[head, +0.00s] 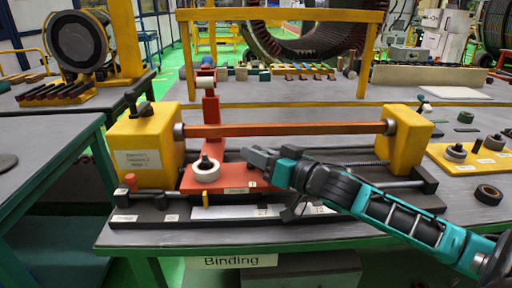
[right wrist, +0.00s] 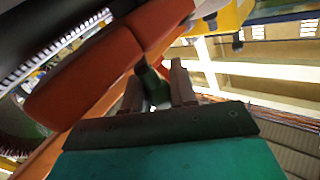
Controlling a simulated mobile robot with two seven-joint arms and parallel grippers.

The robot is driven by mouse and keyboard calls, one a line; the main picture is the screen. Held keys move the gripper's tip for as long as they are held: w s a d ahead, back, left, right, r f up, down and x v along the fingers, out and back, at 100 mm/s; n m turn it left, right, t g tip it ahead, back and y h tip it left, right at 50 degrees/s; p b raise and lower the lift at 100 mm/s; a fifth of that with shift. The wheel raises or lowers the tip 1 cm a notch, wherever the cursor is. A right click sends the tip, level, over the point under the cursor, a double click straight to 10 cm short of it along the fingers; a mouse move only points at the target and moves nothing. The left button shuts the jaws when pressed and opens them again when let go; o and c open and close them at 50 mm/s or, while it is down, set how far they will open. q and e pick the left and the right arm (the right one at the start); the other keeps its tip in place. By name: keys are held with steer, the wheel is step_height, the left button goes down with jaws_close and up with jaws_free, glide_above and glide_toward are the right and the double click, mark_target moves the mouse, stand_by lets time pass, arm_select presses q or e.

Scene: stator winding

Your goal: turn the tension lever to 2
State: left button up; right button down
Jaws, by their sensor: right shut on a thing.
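The red carriage (head: 225,183) with a small label plate stands on the yellow-ended winding bench, under the orange bar. A white ring with a dark knob (head: 205,166) sits on its left part. My right gripper (head: 262,158) is at the carriage's right end, reaching in from the right. In the right wrist view its fingers (right wrist: 158,90) are closed around a small dark green lever knob (right wrist: 152,84), beside orange-red parts. I take this knob for the tension lever; in the head view the gripper hides it, so its setting cannot be read. My left gripper is not in view.
Yellow end blocks (head: 147,150) and (head: 405,140) hold the orange bar (head: 285,130) just above my gripper. A yellow frame (head: 365,60) rises behind. Several dark rings lie at the right on and near a yellow board (head: 468,160). Another table stands at the left.

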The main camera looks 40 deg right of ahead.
steer(key=shift+f+y, duration=0.3)
steer(key=shift+f, duration=0.1)
steer(key=c, duration=0.9)
jaws_free()
steer(key=shift+d, duration=0.1)
steer(key=shift+c, duration=0.2)
steer(key=shift+r, duration=0.15)
steer(key=shift+s, duration=0.1)
